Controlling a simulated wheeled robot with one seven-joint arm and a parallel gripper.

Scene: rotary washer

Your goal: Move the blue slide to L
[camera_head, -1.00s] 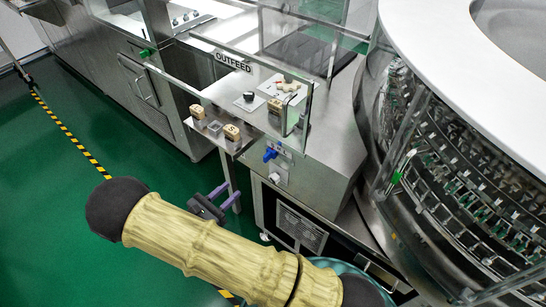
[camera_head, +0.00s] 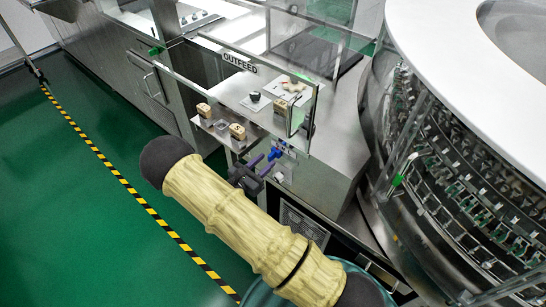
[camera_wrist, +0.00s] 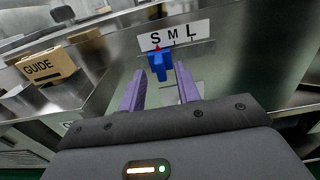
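The blue slide (camera_wrist: 159,65) sits on the metal panel just below a white label (camera_wrist: 174,35) marked S, M, L. A small red pointer on it stands near the S, at the left end of the scale. In the head view the blue slide (camera_head: 276,154) is on the side of the outfeed cabinet. My gripper (camera_wrist: 160,83) is open, its purple fingers on either side of the slide's line and pointing at it. The slide shows between the fingertips, and I cannot tell whether they reach around it. In the head view my gripper (camera_head: 264,160) is close to the slide.
A brown block marked GUIDE (camera_wrist: 45,70) is at the left in the wrist view. Several wooden blocks (camera_head: 238,131) sit on a shelf under the clear OUTFEED panel (camera_head: 239,62). The round washer (camera_head: 440,180) stands at the right. Green floor is open at the left.

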